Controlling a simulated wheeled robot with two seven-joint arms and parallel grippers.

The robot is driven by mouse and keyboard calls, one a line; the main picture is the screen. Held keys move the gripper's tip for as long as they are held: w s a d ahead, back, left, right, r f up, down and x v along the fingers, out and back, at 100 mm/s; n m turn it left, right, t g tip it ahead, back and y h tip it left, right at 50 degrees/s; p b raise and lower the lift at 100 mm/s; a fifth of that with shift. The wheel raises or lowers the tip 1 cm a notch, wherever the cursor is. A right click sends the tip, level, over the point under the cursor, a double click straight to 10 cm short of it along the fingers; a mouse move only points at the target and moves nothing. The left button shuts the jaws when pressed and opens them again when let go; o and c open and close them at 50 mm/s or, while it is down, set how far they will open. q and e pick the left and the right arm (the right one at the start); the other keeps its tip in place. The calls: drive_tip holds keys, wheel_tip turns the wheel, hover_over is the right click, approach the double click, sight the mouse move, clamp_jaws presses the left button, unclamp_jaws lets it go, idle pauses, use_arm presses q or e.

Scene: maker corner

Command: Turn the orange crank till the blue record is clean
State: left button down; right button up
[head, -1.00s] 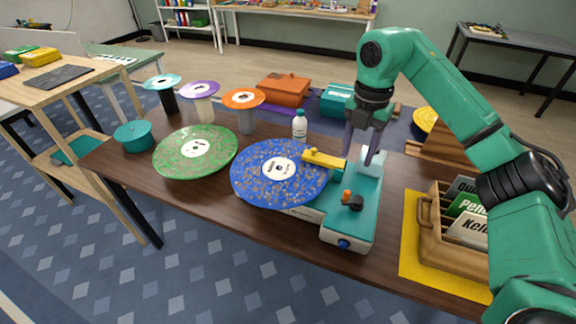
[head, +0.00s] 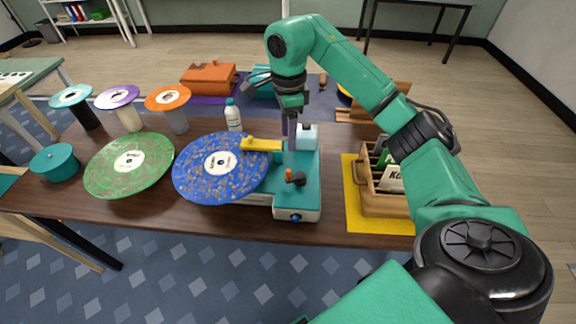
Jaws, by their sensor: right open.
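The blue record (head: 205,187) lies on a white and teal record machine (head: 298,202) and is covered with brownish specks. A yellow arm (head: 262,145) of the machine reaches over the record's right edge. The small orange crank knob (head: 289,174) sits beside a dark part on the machine's teal top. My right gripper (head: 289,146) points down over the back of the machine, behind the crank and apart from it. It is open and empty; one finger partly hides the other. My left gripper is not in view.
A speckled green record (head: 108,172) lies left of the blue one. A wooden crate (head: 384,205) with cards stands right on a yellow mat (head: 353,212).

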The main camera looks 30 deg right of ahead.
drive_tip(key=n, duration=0.4)
drive_tip(key=b, duration=0.2)
hover_over(289, 171)
wheel_tip(289, 171, down, 7)
drive_tip(key=shift+a+r, duration=0.1)
wheel_tip(289, 171, down, 8)
drive_tip(key=shift+r+p, duration=0.1)
drive_tip(key=shift+p, duration=0.55)
clamp_jaws()
